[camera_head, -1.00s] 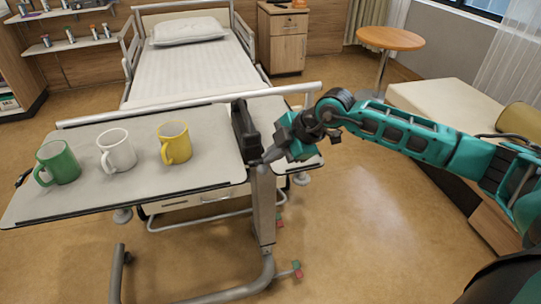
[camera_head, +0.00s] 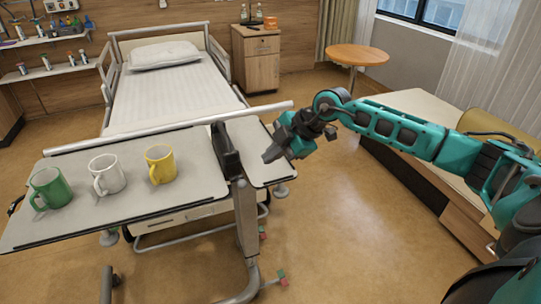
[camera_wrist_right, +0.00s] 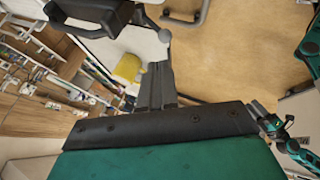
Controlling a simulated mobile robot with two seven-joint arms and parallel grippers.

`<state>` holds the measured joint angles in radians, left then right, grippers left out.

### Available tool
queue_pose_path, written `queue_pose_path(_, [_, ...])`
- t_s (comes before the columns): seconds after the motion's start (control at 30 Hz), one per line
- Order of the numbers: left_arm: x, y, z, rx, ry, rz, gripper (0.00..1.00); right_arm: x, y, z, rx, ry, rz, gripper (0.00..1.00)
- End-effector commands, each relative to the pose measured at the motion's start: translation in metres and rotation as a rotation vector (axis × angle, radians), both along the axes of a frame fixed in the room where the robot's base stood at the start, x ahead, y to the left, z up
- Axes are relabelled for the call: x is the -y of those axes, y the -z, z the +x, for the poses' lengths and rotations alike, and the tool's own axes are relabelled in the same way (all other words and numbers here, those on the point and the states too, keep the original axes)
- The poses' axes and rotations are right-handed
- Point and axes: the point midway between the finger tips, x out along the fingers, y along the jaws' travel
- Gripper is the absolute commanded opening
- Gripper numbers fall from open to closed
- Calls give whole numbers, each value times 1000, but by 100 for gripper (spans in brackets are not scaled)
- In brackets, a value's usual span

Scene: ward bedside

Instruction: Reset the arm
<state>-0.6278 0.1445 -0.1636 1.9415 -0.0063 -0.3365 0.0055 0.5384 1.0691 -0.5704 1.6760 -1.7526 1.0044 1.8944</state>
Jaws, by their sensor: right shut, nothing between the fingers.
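My right gripper (camera_head: 272,154) is shut and empty in the head view. It hangs in the air by the right end of the overbed table, in front of the table's small side leaf (camera_head: 262,168). In the right wrist view, its closed fingers (camera_wrist_right: 157,88) show in the middle, with nothing between them. My right arm reaches in from the right edge of the head view.
A green mug (camera_head: 50,188), a white mug (camera_head: 107,175) and a yellow mug (camera_head: 160,164) stand on the overbed table (camera_head: 130,212). Behind it is a bed (camera_head: 172,90). A round table (camera_head: 357,54) stands at the back right. The floor right of the overbed table is clear.

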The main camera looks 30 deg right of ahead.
Motion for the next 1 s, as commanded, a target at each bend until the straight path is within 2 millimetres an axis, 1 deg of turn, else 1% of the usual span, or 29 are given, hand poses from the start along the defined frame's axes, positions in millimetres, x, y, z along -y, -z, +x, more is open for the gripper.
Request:
queue_pose_path(0.17, [1, -3, 5, 10, 1, -1, 43, 0, 0, 0, 0, 0, 0, 0])
queue_pose_path(0.33, [1, -3, 5, 11, 0, -2, 43, 0, 0, 0, 0, 0, 0, 0])
queue_pose_path(0.37, [1, -3, 5, 11, 0, -2, 43, -1, 1, 0, 1, -2, 1, 0])
queue_pose_path(0.43, [1, -3, 5, 10, 0, -2, 43, -9, 3, -2, 4, -18, 23, 0])
queue_pose_path(0.47, [1, -3, 5, 10, 0, -2, 43, -15, 6, -3, 7, -34, 40, 0])
queue_pose_path(0.53, [1, -2, 4, 10, 0, -2, 43, -41, 13, -8, 28, -86, 116, 0])
queue_pose_path(0.57, [1, -2, 4, 9, 0, -2, 43, -56, 16, -11, 44, -114, 164, 0])
queue_pose_path(0.6, [1, -2, 4, 8, 0, -3, 43, -80, 20, -17, 72, -151, 245, 0])
queue_pose_path(0.7, [1, -1, 2, 5, 0, -2, 43, -139, 22, -34, 179, -196, 491, 0])
queue_pose_path(0.77, [1, -1, 1, 3, -1, -2, 43, -163, 19, -42, 254, -165, 629, 0])
queue_pose_path(0.8, [1, -1, 1, 3, -1, -2, 43, -173, 17, -46, 302, -121, 709, 0])
queue_pose_path(0.87, [0, 0, 1, 2, -1, -2, 43, -181, 18, -52, 362, -27, 806, 0])
queue_pose_path(0.93, [0, 0, 0, 1, -2, -1, 43, -182, 26, -57, 410, 122, 884, 0])
queue_pose_path(0.97, [0, 0, 0, 1, -2, -1, 43, -179, 32, -60, 421, 195, 905, 0])
queue_pose_path(1.0, [0, 0, 0, 1, -2, -1, 43, -175, 43, -66, 426, 299, 922, 0])
